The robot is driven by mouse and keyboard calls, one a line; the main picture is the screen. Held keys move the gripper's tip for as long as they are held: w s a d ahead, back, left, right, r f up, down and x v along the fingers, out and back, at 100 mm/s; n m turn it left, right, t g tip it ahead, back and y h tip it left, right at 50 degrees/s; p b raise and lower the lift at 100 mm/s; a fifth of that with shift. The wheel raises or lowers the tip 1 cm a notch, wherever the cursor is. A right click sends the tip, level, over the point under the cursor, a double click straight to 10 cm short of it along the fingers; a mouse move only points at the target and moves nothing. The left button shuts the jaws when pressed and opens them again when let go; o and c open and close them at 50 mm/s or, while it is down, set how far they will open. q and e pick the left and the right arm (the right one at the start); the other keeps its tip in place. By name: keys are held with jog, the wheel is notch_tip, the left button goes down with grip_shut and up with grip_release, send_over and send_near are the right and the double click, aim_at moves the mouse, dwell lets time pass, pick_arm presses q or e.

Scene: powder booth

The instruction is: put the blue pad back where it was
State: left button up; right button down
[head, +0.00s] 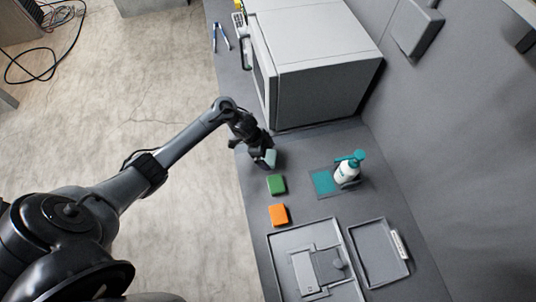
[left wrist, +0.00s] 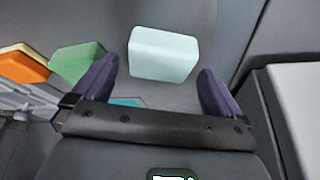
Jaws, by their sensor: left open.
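The blue pad (left wrist: 164,54), a pale blue block, lies on the grey counter between and just beyond the fingertips of my left gripper (left wrist: 158,70). The fingers are open, with a gap visible on both sides of the pad. In the head view the pad (head: 271,158) shows partly beside my left gripper (head: 264,160), which hides some of it. A green pad (head: 277,184) and an orange pad (head: 279,215) lie in a row in front of it; the green pad (left wrist: 77,62) also shows in the left wrist view. My right gripper is not in view.
A large grey box-shaped unit (head: 318,92) stands just behind my left gripper. A white spray bottle with teal top (head: 347,172) stands at the right edge of a teal patch (head: 323,181). Grey trays (head: 276,246) (head: 357,232) lie at the front. Counter around the pads is clear.

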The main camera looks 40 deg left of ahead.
pick_arm(q)
jog(key=p+v, duration=0.2)
jog(key=v, duration=0.8)
jog(key=s+d+n+t+y, duration=0.15)
jog(key=d+t, duration=0.25)
jog(key=d, duration=0.8)
jog(key=s+r+n+g+y, duration=0.1)
jog(key=s+n, duration=0.3)
jog(key=s, duration=0.4)
jog(key=s+r+n+g+y, duration=0.1)
jog(key=s+r+n+g, duration=0.1)
jog(key=s, duration=0.7)
notch_tip(320, 180, up, 2)
jog(key=shift+s+d+r+n, duration=0.25)
jog(key=shift+d+n, duration=0.1)
jog(key=shift+n, duration=0.5)
